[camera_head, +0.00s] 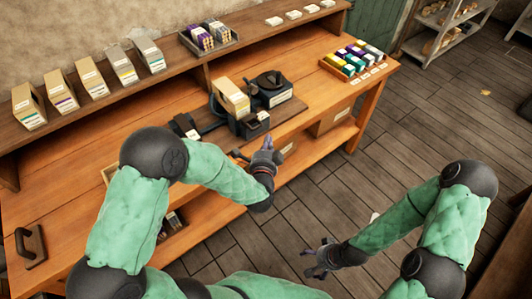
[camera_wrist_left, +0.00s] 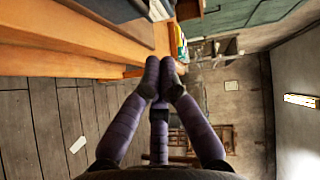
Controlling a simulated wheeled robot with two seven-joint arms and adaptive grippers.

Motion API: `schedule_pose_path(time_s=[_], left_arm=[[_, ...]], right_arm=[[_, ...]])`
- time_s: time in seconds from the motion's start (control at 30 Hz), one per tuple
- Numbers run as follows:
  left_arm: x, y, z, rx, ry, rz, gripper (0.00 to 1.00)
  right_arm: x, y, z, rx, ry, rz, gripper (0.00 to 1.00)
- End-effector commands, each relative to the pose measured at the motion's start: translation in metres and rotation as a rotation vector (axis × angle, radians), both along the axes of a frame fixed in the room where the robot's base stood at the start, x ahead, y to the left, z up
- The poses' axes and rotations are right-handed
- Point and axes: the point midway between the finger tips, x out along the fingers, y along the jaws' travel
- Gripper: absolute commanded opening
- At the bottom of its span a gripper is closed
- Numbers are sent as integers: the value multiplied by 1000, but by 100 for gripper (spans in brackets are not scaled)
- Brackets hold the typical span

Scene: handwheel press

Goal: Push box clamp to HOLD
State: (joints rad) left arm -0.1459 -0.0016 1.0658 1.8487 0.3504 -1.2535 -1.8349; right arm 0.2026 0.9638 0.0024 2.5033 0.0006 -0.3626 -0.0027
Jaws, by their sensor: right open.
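The dark press device (camera_head: 252,124) stands on the wooden bench, with a cream box (camera_head: 232,98) upright in its left part. A round black wheel part (camera_head: 269,80) sits behind it on the right. The clamp and any HOLD marking are too small to tell. My left gripper (camera_head: 268,150) is in front of the device at the bench's front edge, apart from it. In the left wrist view its dark fingers (camera_wrist_left: 161,76) come together at the tips with nothing between them. My right gripper (camera_head: 316,262) is open and empty, low over the floor.
A raised shelf (camera_head: 165,82) at the back holds several cream boxes and a dark tray (camera_head: 212,46). A tray of coloured boxes (camera_head: 352,60) lies at the bench's right end. A black handle (camera_head: 31,246) is at the far left.

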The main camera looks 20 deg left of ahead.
Motion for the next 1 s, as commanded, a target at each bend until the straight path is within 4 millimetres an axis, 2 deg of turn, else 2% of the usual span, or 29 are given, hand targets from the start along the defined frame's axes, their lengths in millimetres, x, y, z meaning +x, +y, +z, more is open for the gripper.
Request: schedule_pose_path(time_s=[0.1,0.3,0.5,0.87,1.0], left_arm=[[22,3,-6,-1,-1,1,0],[36,26,-11,-1,0,2,0],[42,34,-13,0,1,0,0],[43,35,-12,0,1,0,0],[51,47,-13,-1,0,3,0]], right_arm=[[0,0,-8,0,0,0,89],[0,0,-16,0,0,0,89],[0,0,-18,0,0,0,89],[0,0,-18,0,0,0,89],[0,0,-21,0,0,0,89]])
